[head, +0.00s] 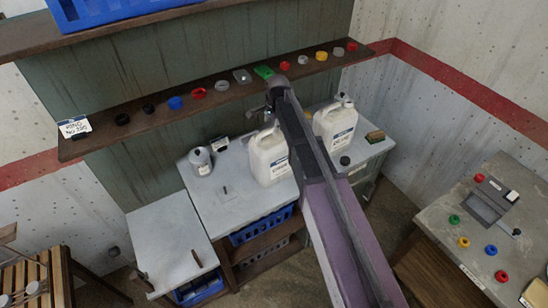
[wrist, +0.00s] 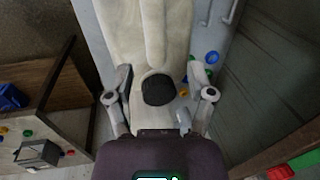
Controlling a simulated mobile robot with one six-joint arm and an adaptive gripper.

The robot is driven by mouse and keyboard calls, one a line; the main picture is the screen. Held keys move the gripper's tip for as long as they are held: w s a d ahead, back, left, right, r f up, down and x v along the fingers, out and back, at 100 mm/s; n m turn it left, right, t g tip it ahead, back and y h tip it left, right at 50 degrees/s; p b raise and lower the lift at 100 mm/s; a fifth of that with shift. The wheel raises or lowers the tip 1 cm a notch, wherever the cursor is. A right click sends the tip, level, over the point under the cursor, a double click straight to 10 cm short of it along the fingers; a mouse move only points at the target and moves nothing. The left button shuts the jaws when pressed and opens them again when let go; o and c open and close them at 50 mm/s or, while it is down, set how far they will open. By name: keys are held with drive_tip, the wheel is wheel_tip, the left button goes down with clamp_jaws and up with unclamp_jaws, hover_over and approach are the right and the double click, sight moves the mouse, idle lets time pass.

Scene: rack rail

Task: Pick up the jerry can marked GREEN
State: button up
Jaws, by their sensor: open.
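Two white jerry cans stand upright on the grey bench top, the left one (head: 267,158) and the right one (head: 335,124). Each has a printed label; the words are too small to read for sure. My gripper (head: 268,109) is at the top of the left can, partly hidden behind my arm. In the wrist view my gripper (wrist: 158,86) is open, its fingers on either side of a pale can (wrist: 152,35) with a black cap. I cannot tell whether they touch it, and its label does not show there.
A small grey-white bottle (head: 201,162) stands left of the cans. A shelf (head: 138,127) with several coloured caps runs behind, above the bench. A blue crate (head: 262,224) sits under the bench top. A side table (head: 455,205) at right holds a grey device and coloured knobs.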

sight(272, 129)
wheel_tip(272, 129, down, 2)
drive_tip(key=shift+w+f+b, duration=0.15)
drive_tip(key=shift+f+b, duration=0.1)
drive_tip(key=shift+b, duration=0.75)
drive_tip(key=shift+w+a+f+b, duration=0.1)
drive_tip(key=shift+w+f+b, duration=0.05)
drive_tip(key=shift+f+b, duration=0.7)
drive_tip(key=shift+r, duration=0.1)
clamp_jaws()
